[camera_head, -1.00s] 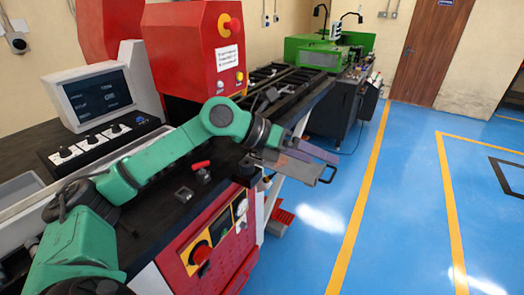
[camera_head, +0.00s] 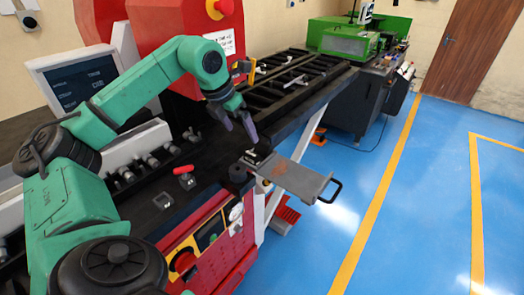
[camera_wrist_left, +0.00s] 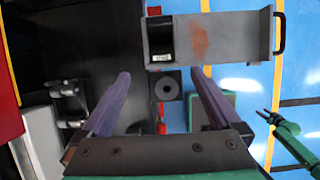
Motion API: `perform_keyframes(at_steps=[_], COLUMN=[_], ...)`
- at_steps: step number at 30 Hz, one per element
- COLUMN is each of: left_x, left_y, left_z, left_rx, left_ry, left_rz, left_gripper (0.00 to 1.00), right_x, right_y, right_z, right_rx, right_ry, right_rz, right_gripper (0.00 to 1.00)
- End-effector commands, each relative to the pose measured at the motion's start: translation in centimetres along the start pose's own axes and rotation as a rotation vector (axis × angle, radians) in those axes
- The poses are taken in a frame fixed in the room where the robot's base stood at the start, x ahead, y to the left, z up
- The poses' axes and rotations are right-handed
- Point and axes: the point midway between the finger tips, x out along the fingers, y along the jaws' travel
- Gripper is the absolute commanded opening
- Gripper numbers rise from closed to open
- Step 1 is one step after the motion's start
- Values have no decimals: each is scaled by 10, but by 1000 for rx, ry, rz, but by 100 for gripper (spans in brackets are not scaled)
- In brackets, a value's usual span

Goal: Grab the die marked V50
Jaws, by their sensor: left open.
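My left gripper (camera_head: 240,125) is open and empty, above the near side of the bench by the grey drawer. In the left wrist view its two purple fingers (camera_wrist_left: 160,78) are spread wide, with a dark round part with a centre hole (camera_wrist_left: 166,86) showing between and below them. A dark block with a small pale label (camera_wrist_left: 164,56) sits in the drawer's slot just beyond the fingertips; I cannot read its marking, so I cannot tell if it is the V50 die. My right gripper (camera_wrist_left: 266,114) shows small at the right of the wrist view.
The grey drawer (camera_head: 293,178) sticks out over the blue floor, with a black handle. A small red-handled part (camera_head: 183,169), a dark block (camera_head: 163,200) and several row-mounted parts (camera_head: 150,161) are on the bench. The red machine (camera_head: 185,25) stands behind my left arm.

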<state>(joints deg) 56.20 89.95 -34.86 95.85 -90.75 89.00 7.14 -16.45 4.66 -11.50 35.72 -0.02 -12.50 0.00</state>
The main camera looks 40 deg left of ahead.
Motion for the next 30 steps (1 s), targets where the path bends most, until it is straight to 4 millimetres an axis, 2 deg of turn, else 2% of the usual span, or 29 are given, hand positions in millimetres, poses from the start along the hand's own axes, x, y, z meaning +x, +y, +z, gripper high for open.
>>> perform_keyframes(at_steps=[3, 6, 11, 13, 16, 23, 24, 26, 30], left_x=[28, 44, 64, 79, 96, 102, 102, 102, 102], left_y=[0, -1, -3, -4, -4, -3, -3, -3, -3], left_z=[0, 1, 1, 0, 0, -1, -1, -1, -1], left_rx=[1, 2, 2, 1, 0, 1, 1, 1, 1], left_ry=[4, 1, 2, 3, 1, -2, -2, -2, -2], left_rz=[0, -2, -2, -4, -4, -3, -3, -3, -3], left_gripper=[98, 98, 98, 98, 98, 98, 82, 59, 6], right_x=[-7, -11, -24, -32, -33, -32, -32, -32, -32], right_y=[-3, -4, -2, 0, 0, -1, -1, -1, -1], right_z=[23, 29, 14, 4, -1, 5, 6, 8, 8], right_rx=[1, 1, 1, 1, 1, 2, 2, 2, 2], right_ry=[-37, -48, -28, -11, -2, -13, -15, -17, -18], right_rz=[-5, -6, -3, -1, 0, -2, -2, -2, -3], right_gripper=[54, 54, 54, 54, 54, 54, 54, 54, 54])
